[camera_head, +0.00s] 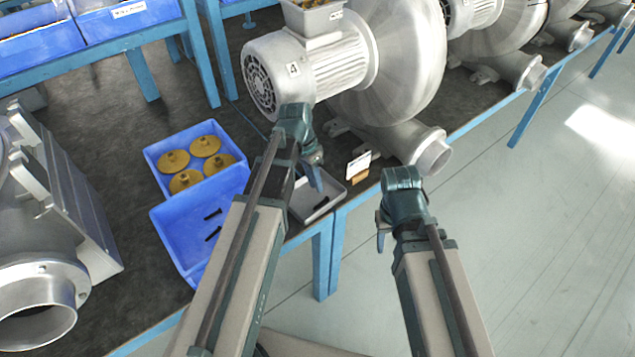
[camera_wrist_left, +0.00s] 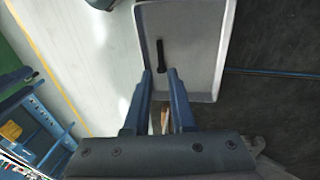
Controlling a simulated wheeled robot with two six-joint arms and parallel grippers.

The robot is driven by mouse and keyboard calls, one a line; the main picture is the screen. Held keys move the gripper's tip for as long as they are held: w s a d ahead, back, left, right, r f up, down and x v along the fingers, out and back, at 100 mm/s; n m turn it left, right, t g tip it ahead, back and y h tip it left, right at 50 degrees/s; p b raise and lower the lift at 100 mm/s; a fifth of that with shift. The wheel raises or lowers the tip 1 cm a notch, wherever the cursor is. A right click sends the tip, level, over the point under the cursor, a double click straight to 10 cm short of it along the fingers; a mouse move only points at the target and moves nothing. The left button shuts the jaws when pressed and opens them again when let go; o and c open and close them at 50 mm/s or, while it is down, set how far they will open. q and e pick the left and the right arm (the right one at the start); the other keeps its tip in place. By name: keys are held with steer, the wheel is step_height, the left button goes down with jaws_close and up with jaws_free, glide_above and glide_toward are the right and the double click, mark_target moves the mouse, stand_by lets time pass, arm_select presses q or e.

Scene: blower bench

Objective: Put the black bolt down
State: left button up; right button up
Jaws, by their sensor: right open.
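A black bolt (camera_head: 321,203) lies in the shallow grey tray (camera_head: 335,188) at the bench edge. In the left wrist view the bolt (camera_wrist_left: 160,54) lies on the floor of the tray (camera_wrist_left: 195,75), with its lower end in line with the gap between my fingertips. My left gripper (camera_head: 316,180) is above the tray, pointing down. Its fingers (camera_wrist_left: 159,72) are apart, with clear space on both sides of the bolt. My right gripper (camera_head: 382,235) is open and empty, off the bench edge to the right. Two more black bolts (camera_head: 212,213) lie in the front blue bin (camera_head: 172,243).
A blue bin (camera_head: 152,158) with several yellow flanged parts stands behind the bolt bin. A large grey blower (camera_head: 330,60) marked 4 stands behind the tray. A small card (camera_head: 358,165) stands right of the tray. Another grey machine (camera_head: 50,230) is at the left.

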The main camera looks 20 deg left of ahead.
arm_select(q)
steer(key=p+v, duration=0.4)
steer(key=v, duration=0.2)
steer(key=s+d+n+y, duration=0.3)
steer(key=s+d, duration=0.9)
steer(key=s, duration=0.2)
steer(key=shift+f+y, duration=0.4)
steer(key=shift+f, duration=0.05)
steer(key=shift+a, duration=0.1)
